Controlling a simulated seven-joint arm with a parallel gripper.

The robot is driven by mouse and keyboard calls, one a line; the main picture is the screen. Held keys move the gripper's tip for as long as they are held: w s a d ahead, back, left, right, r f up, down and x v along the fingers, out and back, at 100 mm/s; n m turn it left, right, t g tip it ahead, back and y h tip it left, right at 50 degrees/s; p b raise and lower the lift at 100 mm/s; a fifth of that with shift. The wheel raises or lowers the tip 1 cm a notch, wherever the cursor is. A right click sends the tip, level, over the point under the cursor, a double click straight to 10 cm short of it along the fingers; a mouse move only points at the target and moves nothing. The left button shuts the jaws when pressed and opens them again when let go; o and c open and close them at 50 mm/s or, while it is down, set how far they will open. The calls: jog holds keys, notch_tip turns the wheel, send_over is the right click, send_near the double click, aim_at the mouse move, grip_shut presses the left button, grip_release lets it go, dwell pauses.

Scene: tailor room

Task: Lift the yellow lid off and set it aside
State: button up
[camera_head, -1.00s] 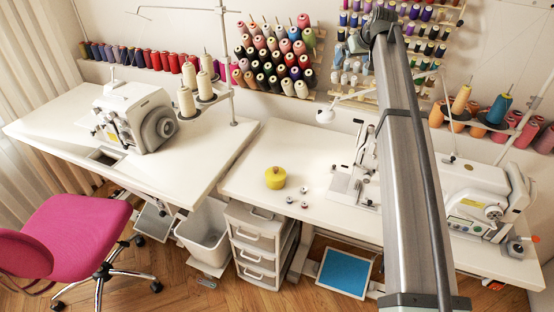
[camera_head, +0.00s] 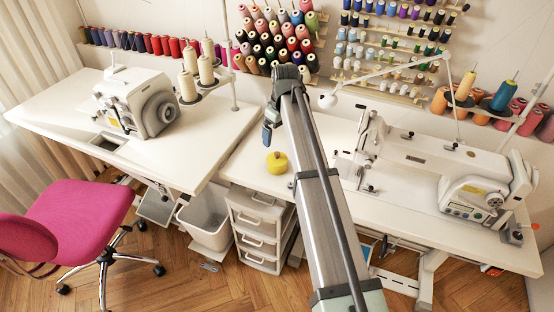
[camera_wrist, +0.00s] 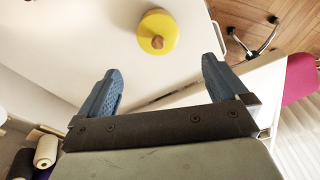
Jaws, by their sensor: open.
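The yellow lid (camera_head: 277,160) is round and sits on the white table between the two sewing machines. In the wrist view the yellow lid (camera_wrist: 160,32) shows from above with a brown knob at its centre. What lies under it is hidden from above. My gripper (camera_head: 267,135) is above the table, just behind and left of the lid in the head view. In the wrist view my gripper (camera_wrist: 160,75) has its two blue fingers wide apart and nothing between them. The lid lies beyond the fingertips, roughly centred between them, not touched.
A white overlocker (camera_head: 140,103) stands on the left table. A white sewing machine (camera_head: 470,185) stands on the right table. Thread cones (camera_head: 205,62) rise behind, near the wall. White drawers (camera_head: 262,225) and a pink chair (camera_head: 75,225) are below. The table around the lid looks mostly clear.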

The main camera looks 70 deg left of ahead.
aim_at(277, 153)
jog(key=f, duration=0.7)
jog(key=a+f, duration=0.1)
jog(key=f, duration=0.2)
jog(key=shift+s+a+f, duration=0.1)
jog(key=shift+f, duration=0.15)
jog(key=c, duration=0.9)
